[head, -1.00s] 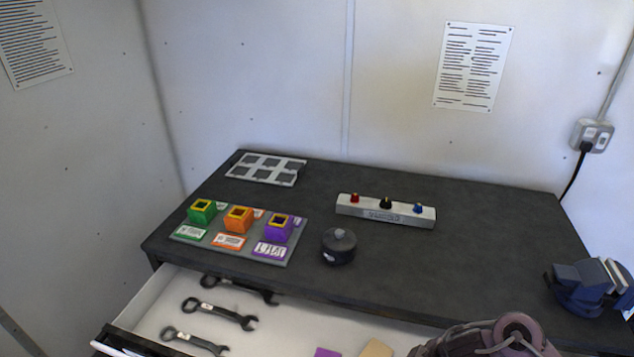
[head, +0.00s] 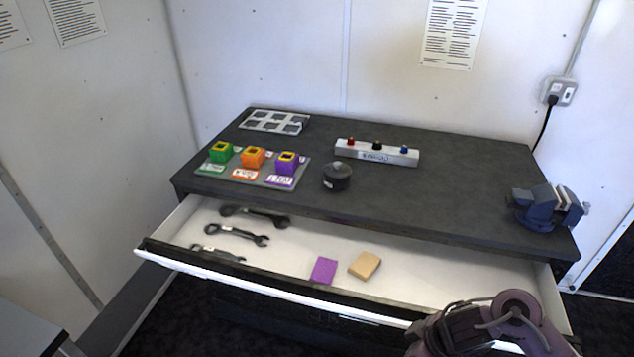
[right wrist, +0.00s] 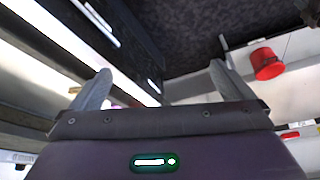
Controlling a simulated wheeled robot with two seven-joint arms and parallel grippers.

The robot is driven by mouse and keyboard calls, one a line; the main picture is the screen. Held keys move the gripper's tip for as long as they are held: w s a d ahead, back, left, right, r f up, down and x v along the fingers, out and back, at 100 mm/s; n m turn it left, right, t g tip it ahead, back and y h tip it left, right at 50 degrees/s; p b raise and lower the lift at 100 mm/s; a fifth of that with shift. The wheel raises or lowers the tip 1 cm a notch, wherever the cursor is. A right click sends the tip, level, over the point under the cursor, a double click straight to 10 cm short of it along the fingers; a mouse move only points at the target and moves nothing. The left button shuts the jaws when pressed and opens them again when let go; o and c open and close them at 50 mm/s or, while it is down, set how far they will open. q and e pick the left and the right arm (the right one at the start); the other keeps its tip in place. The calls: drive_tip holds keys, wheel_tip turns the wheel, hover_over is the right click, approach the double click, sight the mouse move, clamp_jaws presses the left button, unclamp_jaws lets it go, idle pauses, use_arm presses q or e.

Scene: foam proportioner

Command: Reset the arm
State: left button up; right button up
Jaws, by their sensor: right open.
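My right arm shows at the lower right of the head view, in front of the open drawer (head: 300,233); its fingers are hidden there. In the right wrist view my right gripper (right wrist: 160,85) has its two grey fingers spread wide with nothing between them. Beyond the fingers are a dark panel and a pale strip running diagonally at the left. My left gripper is in no view.
The dark workbench (head: 440,190) holds a tray with green, orange and purple blocks (head: 287,163), a round black container (head: 337,177), a knob strip (head: 376,153) and a blue vise (head: 547,207). The drawer holds wrenches (head: 238,234), a purple piece (head: 323,270) and a tan block (head: 364,265).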

drive_tip(key=s+d+f+m+b, duration=0.1)
drive_tip(key=s+f+m+b, duration=0.15)
drive_tip(key=f, duration=1.15)
drive_tip(key=s+f+m+b, duration=0.1)
drive_tip(key=s+f+m, duration=0.25)
drive_tip(key=f, duration=1.15)
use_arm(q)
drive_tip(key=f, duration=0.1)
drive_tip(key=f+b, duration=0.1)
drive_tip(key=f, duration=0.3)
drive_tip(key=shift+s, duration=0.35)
use_arm(e)
drive_tip(key=s+d+f+m+g+h, duration=0.1)
drive_tip(key=s+f, duration=0.7)
drive_tip(key=s, duration=0.4)
drive_tip(key=s+d+f+h, duration=0.2)
drive_tip(key=s+f, duration=0.6)
drive_tip(key=s, duration=0.5)
drive_tip(key=shift+s+f+m+g, duration=0.2)
drive_tip(key=shift+s+m+g, duration=0.1)
drive_tip(key=shift+m+g, duration=0.1)
